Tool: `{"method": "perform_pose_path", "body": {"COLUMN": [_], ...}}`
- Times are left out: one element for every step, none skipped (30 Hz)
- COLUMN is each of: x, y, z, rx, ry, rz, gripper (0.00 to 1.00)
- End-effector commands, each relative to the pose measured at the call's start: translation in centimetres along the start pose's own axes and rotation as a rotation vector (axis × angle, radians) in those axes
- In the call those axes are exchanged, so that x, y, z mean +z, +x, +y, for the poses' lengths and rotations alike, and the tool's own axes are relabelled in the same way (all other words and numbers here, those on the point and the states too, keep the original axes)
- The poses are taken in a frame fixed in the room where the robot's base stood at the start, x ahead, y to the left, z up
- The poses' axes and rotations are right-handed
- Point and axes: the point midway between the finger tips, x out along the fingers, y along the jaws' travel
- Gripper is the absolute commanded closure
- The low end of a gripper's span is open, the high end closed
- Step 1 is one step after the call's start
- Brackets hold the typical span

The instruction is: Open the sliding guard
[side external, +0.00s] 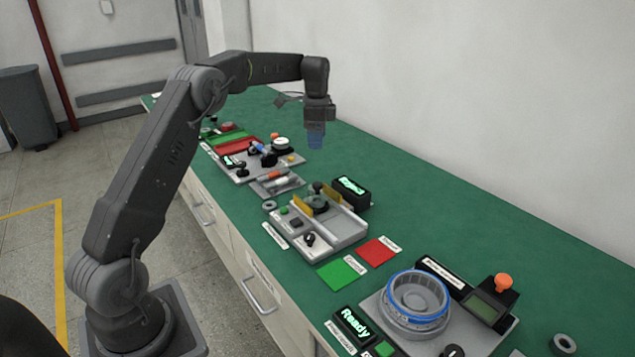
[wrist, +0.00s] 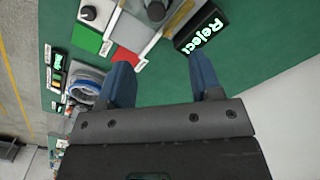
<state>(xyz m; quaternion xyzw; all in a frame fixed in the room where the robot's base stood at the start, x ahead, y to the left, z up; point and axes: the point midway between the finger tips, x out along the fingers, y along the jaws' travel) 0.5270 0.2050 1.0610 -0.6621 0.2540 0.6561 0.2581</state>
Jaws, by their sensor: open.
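My gripper (side external: 316,141) hangs in the air above the green bench, fingers pointing down, open and empty. In the wrist view its two blue fingers (wrist: 162,72) stand apart with only bench between them. The middle station (side external: 335,236) is a grey plate with yellow upright panels (side external: 302,204) beside a dark round part with a knob (side external: 318,188). Which piece is the sliding guard I cannot tell for sure. My gripper is above and behind this station, not touching it. The station's edge also shows at the top of the wrist view (wrist: 135,32).
A lit black display (side external: 350,190) stands behind the middle station; in the wrist view it reads "Reject" (wrist: 203,28). Green (side external: 342,272) and red (side external: 379,251) pads lie to its right. A blue-ringed motor (side external: 416,302) stands nearer the camera. More fixtures (side external: 262,158) fill the far end. The bench's wall side is clear.

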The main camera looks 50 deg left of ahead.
Motion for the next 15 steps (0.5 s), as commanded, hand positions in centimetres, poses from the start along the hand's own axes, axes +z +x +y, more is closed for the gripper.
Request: {"method": "perform_pose_path", "body": {"x": [-0.2, -0.2, -0.3, -0.3, -0.2, -0.2, -0.2, -0.2, -0.2, -0.2, -0.2, -0.2, -0.2, -0.2, -0.2], "y": [0.0, 0.1, 0.3, 0.6, 0.9, 1.4, 1.9, 2.4, 3.2, 3.8, 4.4, 5.3, 5.9, 6.5, 7.4], "z": [0.4, 0.6, 0.6, 0.6, 0.6, 0.6, 0.6, 0.6, 0.7, 0.6, 0.6, 0.7, 0.7, 0.7, 0.7], "rx": [0.008, 0.010, 0.012, 0.012, 0.013, 0.014, 0.013, 0.013, 0.014, 0.014, 0.014, 0.015, 0.013, 0.014, 0.013], "ry": [0.030, 0.041, 0.048, 0.050, 0.049, 0.048, 0.048, 0.047, 0.047, 0.046, 0.046, 0.046, 0.046, 0.045, 0.045], "rz": [-0.005, -0.007, -0.007, -0.008, -0.008, -0.008, -0.008, -0.008, -0.008, -0.008, -0.008, -0.008, -0.008, -0.008, -0.007], "gripper": [0.41, 0.41, 0.41, 0.41, 0.41, 0.41, 0.41, 0.41, 0.41, 0.41, 0.41, 0.41, 0.41, 0.41, 0.41]}}
